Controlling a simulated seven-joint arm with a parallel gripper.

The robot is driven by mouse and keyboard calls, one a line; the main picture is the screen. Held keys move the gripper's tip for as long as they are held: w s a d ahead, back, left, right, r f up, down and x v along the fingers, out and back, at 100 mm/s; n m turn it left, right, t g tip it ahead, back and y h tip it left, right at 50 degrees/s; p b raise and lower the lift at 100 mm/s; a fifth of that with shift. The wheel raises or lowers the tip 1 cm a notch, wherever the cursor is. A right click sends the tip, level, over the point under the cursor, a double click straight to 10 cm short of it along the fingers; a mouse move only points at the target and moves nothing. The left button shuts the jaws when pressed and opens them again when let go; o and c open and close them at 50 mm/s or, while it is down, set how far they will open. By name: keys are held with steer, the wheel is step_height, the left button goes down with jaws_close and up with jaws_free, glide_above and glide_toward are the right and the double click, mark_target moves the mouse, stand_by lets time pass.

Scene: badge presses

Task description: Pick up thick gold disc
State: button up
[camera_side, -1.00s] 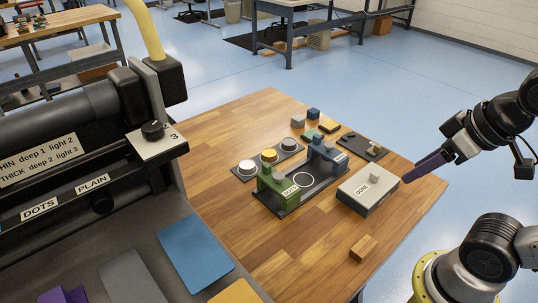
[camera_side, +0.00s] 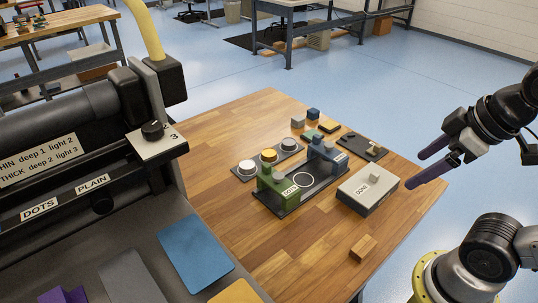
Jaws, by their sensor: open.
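A gold disc (camera_side: 268,155) sits at the middle of a dark tray (camera_side: 277,158), behind the green press post. A pale disc (camera_side: 247,169) is to its left and another pale disc (camera_side: 288,144) to its right. I cannot tell the gold disc's thickness for sure from this view. My gripper (camera_side: 414,170) is at the right, with its two purple fingers spread open and empty. It is well apart from the gold disc, beyond the white DONE box.
The green press post (camera_side: 273,187) and blue press post (camera_side: 329,160) stand on a dark base with a white ring. The white DONE box (camera_side: 368,190) is between press and gripper. A wooden block (camera_side: 363,248) lies in front. Small blocks are at the back.

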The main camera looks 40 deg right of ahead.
steer(key=w+r+n, duration=0.5)
steer(key=r+n, duration=0.1)
steer(key=r, duration=0.2)
steer(key=w+r+n+g, duration=0.1)
steer(key=w+r+n, duration=0.15)
steer(key=w, duration=0.35)
steer(key=w+r+n, duration=0.2)
steer(key=w+n, duration=0.2)
steer(key=w, duration=0.2)
steer(key=n+g, duration=0.4)
steer(key=n, duration=0.1)
glide_above(269, 152)
step_height(269, 152, down, 24)
steer(key=shift+f, duration=3.1)
